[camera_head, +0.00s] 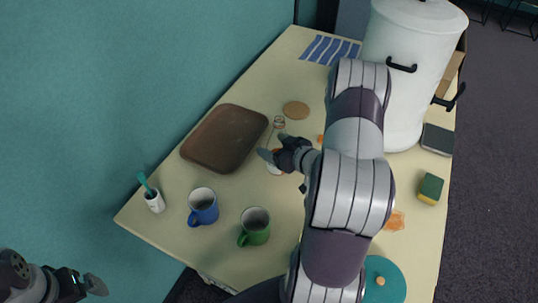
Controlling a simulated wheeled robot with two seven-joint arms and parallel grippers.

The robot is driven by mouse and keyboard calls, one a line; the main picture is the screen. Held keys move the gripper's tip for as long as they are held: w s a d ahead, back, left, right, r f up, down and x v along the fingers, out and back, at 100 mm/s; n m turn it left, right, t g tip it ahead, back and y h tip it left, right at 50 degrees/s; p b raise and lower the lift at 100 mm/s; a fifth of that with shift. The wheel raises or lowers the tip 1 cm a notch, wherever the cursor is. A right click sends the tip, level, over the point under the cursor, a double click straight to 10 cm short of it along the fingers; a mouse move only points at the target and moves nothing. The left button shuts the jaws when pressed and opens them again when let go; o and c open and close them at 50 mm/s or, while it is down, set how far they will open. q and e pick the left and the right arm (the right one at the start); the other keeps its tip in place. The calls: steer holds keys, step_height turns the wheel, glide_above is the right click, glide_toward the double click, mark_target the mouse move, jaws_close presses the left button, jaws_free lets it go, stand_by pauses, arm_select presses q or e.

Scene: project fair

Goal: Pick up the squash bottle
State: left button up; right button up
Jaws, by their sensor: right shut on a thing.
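The squash bottle (275,169) is a slim, pale, see-through bottle near the middle of the table, just right of the brown tray. My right gripper (272,148) reaches it from the right and is shut on it. The fingers cover the bottle's middle, and its narrow top shows beyond them. I cannot tell whether its base touches the table. My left gripper (91,285) is at the bottom left corner, off the table and far from the bottle. Its opening cannot be made out.
A brown tray (226,139) lies left of the bottle and a round coaster (295,110) beyond it. A blue mug (203,206) and a green mug (255,226) stand nearer. A large white container (408,50) stands back right. My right arm hides the table's middle right.

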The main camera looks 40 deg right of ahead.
steer(key=d+r+b, duration=0.1)
steer(key=d+r, duration=0.4)
steer(key=d, duration=0.4)
steer(key=shift+s+d+r, duration=0.3)
stand_by(0.7)
